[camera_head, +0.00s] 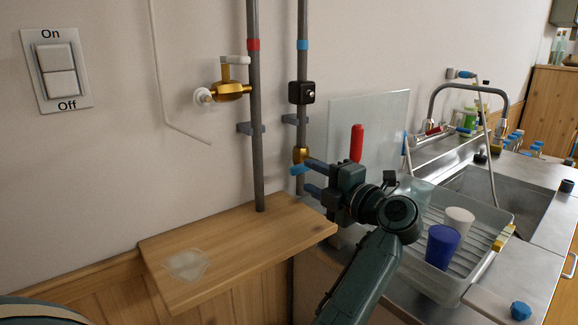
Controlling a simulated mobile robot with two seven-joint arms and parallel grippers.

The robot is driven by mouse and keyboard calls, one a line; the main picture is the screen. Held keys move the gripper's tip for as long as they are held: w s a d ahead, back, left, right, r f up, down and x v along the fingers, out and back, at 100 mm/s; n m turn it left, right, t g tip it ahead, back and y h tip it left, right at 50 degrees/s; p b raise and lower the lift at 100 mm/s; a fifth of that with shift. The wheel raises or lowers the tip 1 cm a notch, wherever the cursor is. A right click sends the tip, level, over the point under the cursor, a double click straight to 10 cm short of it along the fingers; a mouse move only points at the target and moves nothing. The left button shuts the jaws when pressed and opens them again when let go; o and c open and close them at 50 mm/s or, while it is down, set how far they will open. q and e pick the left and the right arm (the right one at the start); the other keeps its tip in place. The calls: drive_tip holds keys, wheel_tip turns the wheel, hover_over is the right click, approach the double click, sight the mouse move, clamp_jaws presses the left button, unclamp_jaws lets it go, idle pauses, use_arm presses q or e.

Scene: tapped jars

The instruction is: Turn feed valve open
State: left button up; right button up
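A brass valve (301,154) sits low on the right grey pipe, the one with a blue band.
A wooden shelf (215,242) with a clear flat piece (187,264) juts out below the pipes. A black box (301,92) is on the right pipe. A red upright piece (357,143) stands behind my gripper. A drying rack (490,218) with a blue cup (441,246) is at right.

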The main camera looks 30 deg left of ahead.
sight(299, 171)
use_arm(q)
drive_tip(key=x, duration=0.8)
drive_tip(key=shift+p, duration=0.3)
drive_tip(key=shift+c, duration=0.2)
clamp_jaws()
